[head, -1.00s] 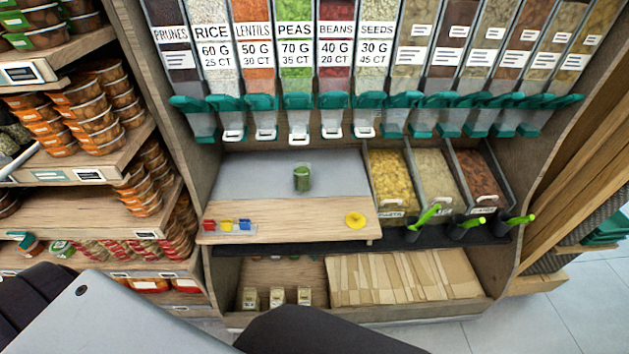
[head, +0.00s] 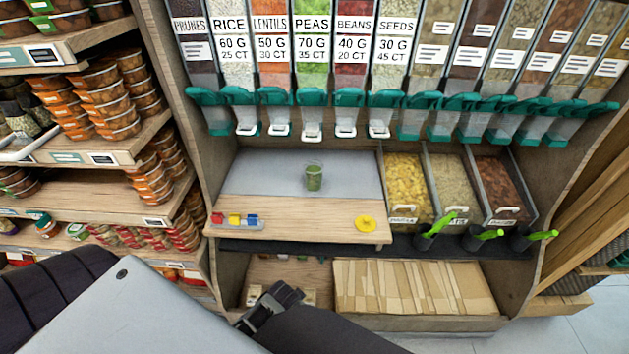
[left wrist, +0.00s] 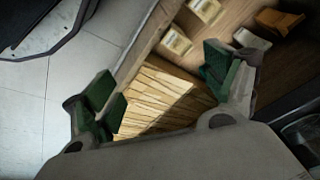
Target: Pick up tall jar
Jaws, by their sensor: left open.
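A glass jar with green contents (head: 314,177) stands upright on the grey back part of the counter. Small pale-labelled jars (head: 253,294) stand on the low shelf below, partly hidden by my left gripper; I cannot tell which jar is the tall one. My left gripper (head: 270,305) is in front of that low shelf. In the left wrist view it (left wrist: 163,90) is open and empty, with pale-labelled jars (left wrist: 176,42) beyond its fingers, apart from them. A pale jar (left wrist: 250,38) shows just past the right finger. My right gripper is not in view.
Brown paper bags (head: 410,288) fill the low shelf's right part. Teal-handled dispensers (head: 345,98) hang above the counter (head: 300,226). A yellow disc (head: 365,223) and small coloured blocks (head: 235,220) lie on its front. Open bins (head: 408,183) with green-handled scoops stand right. Filled shelves (head: 140,212) flank the left.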

